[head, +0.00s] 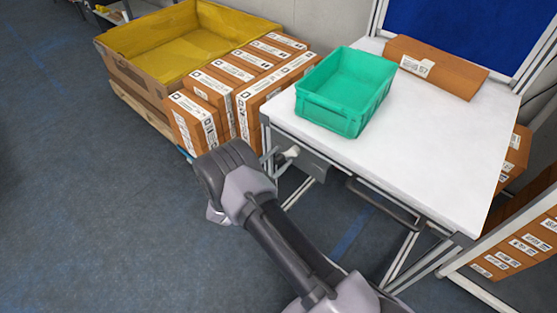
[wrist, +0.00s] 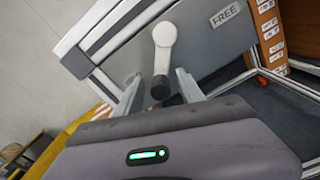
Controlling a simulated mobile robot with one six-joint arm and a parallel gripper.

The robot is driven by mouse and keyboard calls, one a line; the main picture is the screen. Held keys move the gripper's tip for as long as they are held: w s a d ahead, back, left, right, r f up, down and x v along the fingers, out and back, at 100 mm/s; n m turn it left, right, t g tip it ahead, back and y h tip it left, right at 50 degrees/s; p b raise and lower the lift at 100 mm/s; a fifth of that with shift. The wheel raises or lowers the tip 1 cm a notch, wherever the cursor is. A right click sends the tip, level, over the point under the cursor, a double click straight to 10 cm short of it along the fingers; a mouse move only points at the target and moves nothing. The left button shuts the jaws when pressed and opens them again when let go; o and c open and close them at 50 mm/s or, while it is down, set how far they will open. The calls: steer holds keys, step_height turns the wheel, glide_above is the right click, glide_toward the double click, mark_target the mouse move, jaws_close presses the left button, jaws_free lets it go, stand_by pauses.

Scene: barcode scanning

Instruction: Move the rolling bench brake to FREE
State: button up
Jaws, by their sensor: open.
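The rolling bench (head: 440,125) has a white top and a grey side panel (head: 312,166). In the wrist view its brake lever has a pale round hub (wrist: 164,35) and an arm running down to a black knob (wrist: 160,88). A FREE label (wrist: 224,14) is on the panel, up and right of the hub. Another small label (wrist: 133,78) is too partly hidden to read. The lever hangs away from FREE. My gripper (wrist: 161,82) is open, one finger on each side of the knob end. Contact cannot be told. In the head view the lever (head: 291,152) shows small beside my wrist.
A green bin (head: 346,88) and a brown carton (head: 434,67) are on the bench top. Several cartons (head: 243,90) and a yellow-lined crate (head: 170,42) stand left of the bench. A bar handle (head: 385,203) runs along the bench front. The floor at left is clear.

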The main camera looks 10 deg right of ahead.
steer(key=shift+c, duration=0.5)
jaws_close()
steer(key=shift+a+r, duration=0.1)
stand_by(0.8)
